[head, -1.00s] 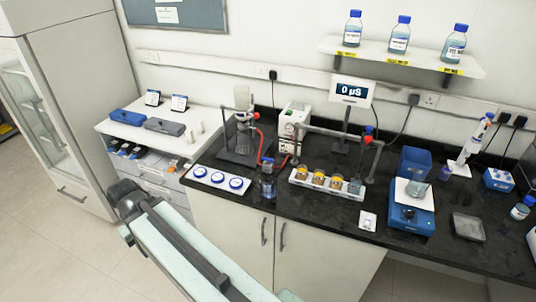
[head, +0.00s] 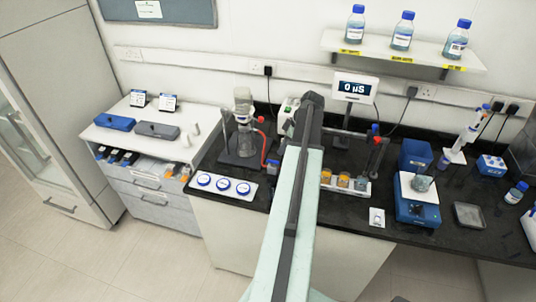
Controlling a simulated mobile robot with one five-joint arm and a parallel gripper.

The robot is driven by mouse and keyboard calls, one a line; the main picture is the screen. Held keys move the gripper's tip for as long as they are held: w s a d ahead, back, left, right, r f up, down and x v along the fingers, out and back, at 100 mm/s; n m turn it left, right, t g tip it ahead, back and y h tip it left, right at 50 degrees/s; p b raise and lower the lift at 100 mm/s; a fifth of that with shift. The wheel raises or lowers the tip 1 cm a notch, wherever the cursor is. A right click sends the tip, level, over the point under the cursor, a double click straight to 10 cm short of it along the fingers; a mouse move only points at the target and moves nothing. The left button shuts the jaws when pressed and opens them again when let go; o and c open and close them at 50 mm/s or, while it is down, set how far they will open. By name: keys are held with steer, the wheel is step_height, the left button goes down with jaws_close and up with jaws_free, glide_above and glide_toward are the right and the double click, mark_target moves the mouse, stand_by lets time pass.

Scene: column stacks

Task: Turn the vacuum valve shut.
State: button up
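A red knob (head: 261,119) sits at the upper right side of the glass filter apparatus (head: 243,110), with a red hose (head: 264,150) running down below it. This looks like the vacuum valve, but its handle position is too small to read. A white pump box (head: 287,112) stands to the right and is mostly covered by my arm. My arm reaches up the middle of the head view, its dark end to the right of the red knob. My gripper's fingers do not show, so whether they touch anything is hidden.
A white tray with blue-rimmed dishes (head: 223,185) lies at the front left of the black bench. A rack of orange-topped vessels (head: 344,183) is partly behind my arm. A grey frame, a display (head: 356,88) and a blue balance (head: 416,205) stand to the right.

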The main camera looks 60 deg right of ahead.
mark_target(275, 161)
steer(key=b+x, duration=0.7)
steer(key=x, duration=0.1)
steer(key=shift+w+a, duration=0.1)
steer(key=shift+r, duration=0.1)
jaws_close()
